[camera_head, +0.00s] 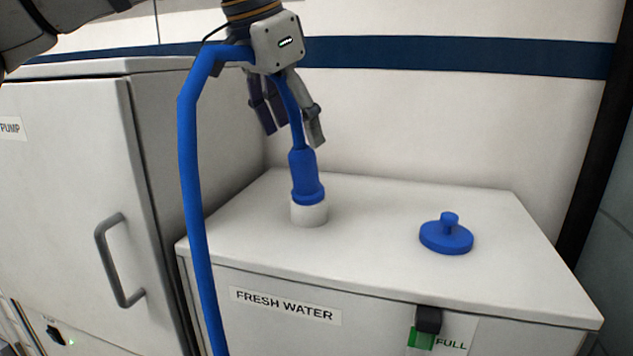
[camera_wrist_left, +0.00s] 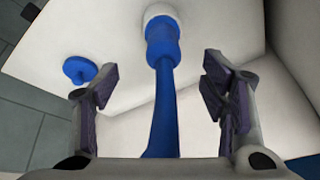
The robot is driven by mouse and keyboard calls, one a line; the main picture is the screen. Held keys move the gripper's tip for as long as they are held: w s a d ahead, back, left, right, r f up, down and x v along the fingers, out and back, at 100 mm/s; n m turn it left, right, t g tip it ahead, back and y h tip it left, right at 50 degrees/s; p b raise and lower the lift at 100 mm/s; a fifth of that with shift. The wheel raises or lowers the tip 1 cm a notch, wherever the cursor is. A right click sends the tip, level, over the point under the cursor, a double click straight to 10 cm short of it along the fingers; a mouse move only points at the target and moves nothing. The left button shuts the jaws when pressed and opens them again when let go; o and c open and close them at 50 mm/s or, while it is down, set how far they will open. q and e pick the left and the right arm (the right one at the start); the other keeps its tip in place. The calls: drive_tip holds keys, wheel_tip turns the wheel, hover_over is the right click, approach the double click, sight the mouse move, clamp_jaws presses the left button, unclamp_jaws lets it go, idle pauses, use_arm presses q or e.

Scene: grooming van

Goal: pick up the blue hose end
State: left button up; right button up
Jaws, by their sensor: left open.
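The blue hose end (camera_head: 306,176) stands upright on the white filler neck (camera_head: 309,214) on top of the fresh water tank. Its blue hose (camera_head: 190,180) rises from it, passes behind my left gripper and hangs down in front of the tank. My left gripper (camera_head: 291,138) is above the hose end, pointing down, with its fingers open. In the left wrist view the hose end (camera_wrist_left: 162,48) lies beyond the fingertips, and the hose runs between the open fingers (camera_wrist_left: 160,85) without visible finger contact. My right gripper is not in view.
A blue cap (camera_head: 446,235) lies on the tank top (camera_head: 380,205), right of the neck. A grey pump cabinet (camera_head: 60,180) with a handle (camera_head: 118,262) stands at the left. A white wall with a blue stripe (camera_head: 450,56) is behind. The tank top is otherwise clear.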

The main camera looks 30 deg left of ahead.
sight(303, 145)
use_arm(q)
drive_tip(key=x, duration=0.9)
drive_tip(key=shift+a+f, duration=0.3)
drive_tip(key=shift+f, duration=0.05)
clamp_jaws()
wheel_tip(303, 145, up, 3)
drive_tip(key=shift+w+r, duration=0.1)
drive_tip(key=shift+r, duration=0.1)
drive_tip(key=s+d+r, duration=0.3)
drive_tip(key=s+r, duration=0.6)
drive_tip(key=s, duration=0.4)
drive_tip(key=shift+s+d+r, duration=0.2)
drive_tip(key=shift+s+r, duration=0.15)
drive_tip(key=shift+s, duration=0.05)
